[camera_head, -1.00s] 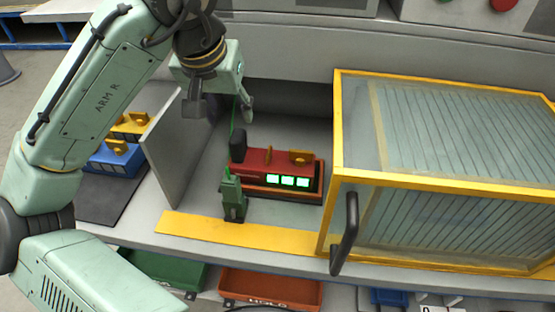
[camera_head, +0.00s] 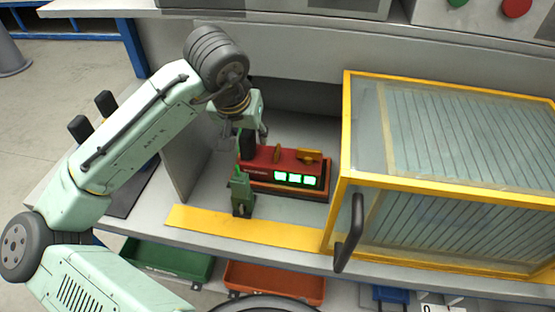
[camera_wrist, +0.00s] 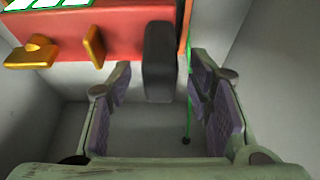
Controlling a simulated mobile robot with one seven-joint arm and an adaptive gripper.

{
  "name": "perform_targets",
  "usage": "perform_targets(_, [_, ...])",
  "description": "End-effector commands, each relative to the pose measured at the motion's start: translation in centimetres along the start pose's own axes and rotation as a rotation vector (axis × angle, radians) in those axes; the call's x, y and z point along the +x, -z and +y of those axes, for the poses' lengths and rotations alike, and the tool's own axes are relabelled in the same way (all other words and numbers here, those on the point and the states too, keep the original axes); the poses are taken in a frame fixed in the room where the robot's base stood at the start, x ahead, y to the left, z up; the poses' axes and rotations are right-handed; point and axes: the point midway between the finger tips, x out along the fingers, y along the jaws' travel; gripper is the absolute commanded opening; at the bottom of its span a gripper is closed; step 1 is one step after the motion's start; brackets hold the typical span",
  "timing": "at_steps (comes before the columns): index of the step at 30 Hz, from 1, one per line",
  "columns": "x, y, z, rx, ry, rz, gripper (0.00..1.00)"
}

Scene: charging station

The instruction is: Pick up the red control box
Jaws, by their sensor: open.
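The red control box (camera_head: 268,161) sits in the grey bay, with lit green-white windows on its front, yellow fittings on top and a black upright block (camera_head: 248,146) at its left end. My gripper (camera_head: 243,132) is open and points down over that left end. In the wrist view, the red box (camera_wrist: 120,32) crosses the top, and the black block (camera_wrist: 159,62) rises between the spread fingers of my gripper (camera_wrist: 160,88), with gaps on both sides. I see no finger touching the box.
A green device (camera_head: 241,193) stands close in front of the box's left end. A grey partition (camera_head: 187,165) bounds the bay at left. A yellow-framed clear cover (camera_head: 345,130) with a black handle (camera_head: 349,235) stands at right. A green cable (camera_wrist: 188,100) hangs beside the right finger.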

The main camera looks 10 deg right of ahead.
Motion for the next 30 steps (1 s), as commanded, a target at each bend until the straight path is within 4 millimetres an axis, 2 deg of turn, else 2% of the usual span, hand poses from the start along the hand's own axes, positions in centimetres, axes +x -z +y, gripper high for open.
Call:
perform_targets(3, [-0.01,-0.01,0.0,0.0,0.0,0.0,0.47])
perform_targets(24, [-0.05,-0.01,0.0,0.0,0.0,0.0,0.0])
perform_targets(30, [-0.05,0.0,0.0,0.0,0.0,0.0,0.0])
